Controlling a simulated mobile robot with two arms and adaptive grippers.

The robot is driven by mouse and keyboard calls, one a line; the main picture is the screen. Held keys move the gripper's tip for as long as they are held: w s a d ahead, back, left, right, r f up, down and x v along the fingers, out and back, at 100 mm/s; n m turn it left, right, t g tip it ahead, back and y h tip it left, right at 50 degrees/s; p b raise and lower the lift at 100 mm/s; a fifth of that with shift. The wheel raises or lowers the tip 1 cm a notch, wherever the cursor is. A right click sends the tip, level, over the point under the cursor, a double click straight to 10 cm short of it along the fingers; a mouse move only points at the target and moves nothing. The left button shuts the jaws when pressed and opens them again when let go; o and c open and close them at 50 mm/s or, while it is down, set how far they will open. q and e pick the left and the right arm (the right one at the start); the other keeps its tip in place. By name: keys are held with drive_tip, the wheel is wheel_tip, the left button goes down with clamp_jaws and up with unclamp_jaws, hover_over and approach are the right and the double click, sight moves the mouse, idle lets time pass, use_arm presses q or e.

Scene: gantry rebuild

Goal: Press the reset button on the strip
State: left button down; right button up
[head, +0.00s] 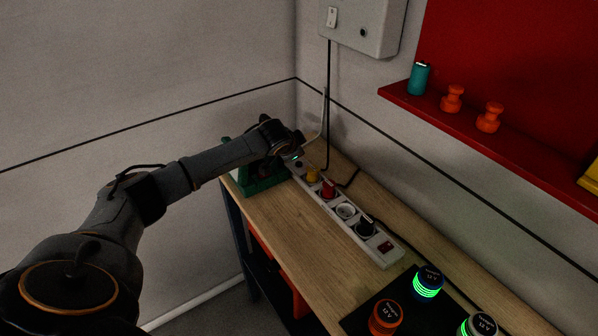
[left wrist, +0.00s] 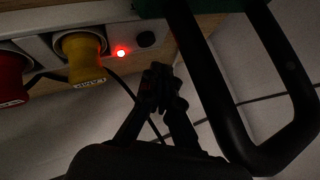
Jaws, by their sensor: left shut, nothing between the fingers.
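The white power strip (head: 372,236) lies along the wooden bench. It carries a yellow plug (head: 312,175), a red plug (head: 328,188), a black plug (head: 366,227) and a red switch (head: 386,246) at the near end. In the left wrist view, a dark round button (left wrist: 146,39) sits at the strip's far end beside a lit red lamp (left wrist: 121,53). My left gripper (head: 298,155) is over that far end and partly covers it in the head view. Its fingers (left wrist: 160,82) are shut and empty, apparently just short of the button; contact does not show. My right gripper is not in view.
A green object (head: 262,184) with a dark handle (left wrist: 285,75) stands close beside the strip's far end. A red shelf (head: 480,138) and a grey wall box (head: 362,25) are above.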

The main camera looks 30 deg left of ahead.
sight(299, 164)
use_arm(q)
drive_tip(key=shift+f, duration=0.65)
idle(0.3)
drive_tip(key=shift+f, duration=0.15)
idle(0.5)
drive_tip(key=shift+f, duration=0.25)
idle(0.3)
drive_tip(key=shift+s+f, duration=0.1)
drive_tip(key=shift+f, duration=0.4)
idle(0.5)
